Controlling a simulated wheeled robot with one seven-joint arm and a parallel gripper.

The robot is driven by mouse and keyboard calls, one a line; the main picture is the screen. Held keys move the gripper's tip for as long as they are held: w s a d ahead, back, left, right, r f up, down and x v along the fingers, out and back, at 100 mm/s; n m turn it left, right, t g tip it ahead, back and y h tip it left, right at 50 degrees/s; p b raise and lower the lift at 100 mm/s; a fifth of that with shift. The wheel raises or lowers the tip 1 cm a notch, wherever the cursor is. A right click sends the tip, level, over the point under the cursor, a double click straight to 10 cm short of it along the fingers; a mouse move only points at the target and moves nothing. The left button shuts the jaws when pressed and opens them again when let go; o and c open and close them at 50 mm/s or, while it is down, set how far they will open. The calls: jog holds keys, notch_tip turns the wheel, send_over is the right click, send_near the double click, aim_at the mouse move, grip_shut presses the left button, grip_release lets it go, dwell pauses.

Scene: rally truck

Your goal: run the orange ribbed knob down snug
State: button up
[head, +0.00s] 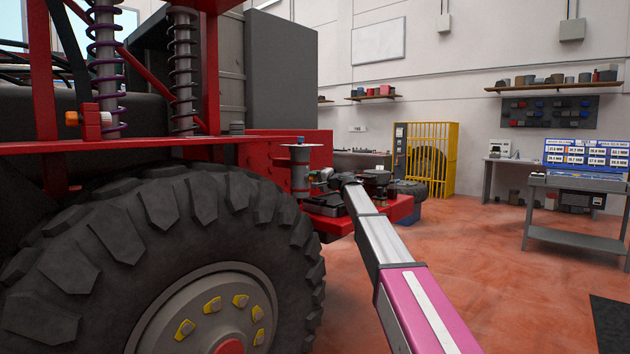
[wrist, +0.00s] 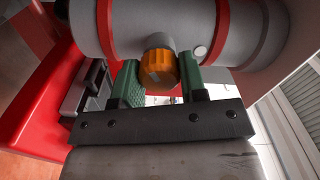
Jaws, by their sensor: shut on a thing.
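The orange ribbed knob (wrist: 160,68) shows in the wrist view, on the side of a grey cylinder (wrist: 140,20) with red bands. My gripper (wrist: 160,75) has its two green fingers on either side of the knob and is shut on it. The knob stays against the cylinder. In the head view my gripper (head: 322,180) reaches to the grey upright cylinder (head: 300,168) at the truck's red rear corner. The knob cannot be made out there.
The large tyre (head: 170,240) and red truck frame (head: 150,149) fill the left. A dark part (wrist: 88,88) sits on the red ledge (wrist: 40,110) left of my fingers. Another orange knob (head: 72,118) is by the springs. Open floor (head: 480,270) lies right, before a grey cart (head: 575,183).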

jog(key=m, duration=0.6)
jog(key=shift+s+f, duration=0.1)
jog(key=shift+f, duration=0.05)
jog(key=shift+d, duration=0.1)
dwell(0.5)
jog(key=o, duration=0.9)
jog(key=shift+o, duration=0.2)
jog(key=v, duration=1)
jog(key=shift+s+d, duration=0.3)
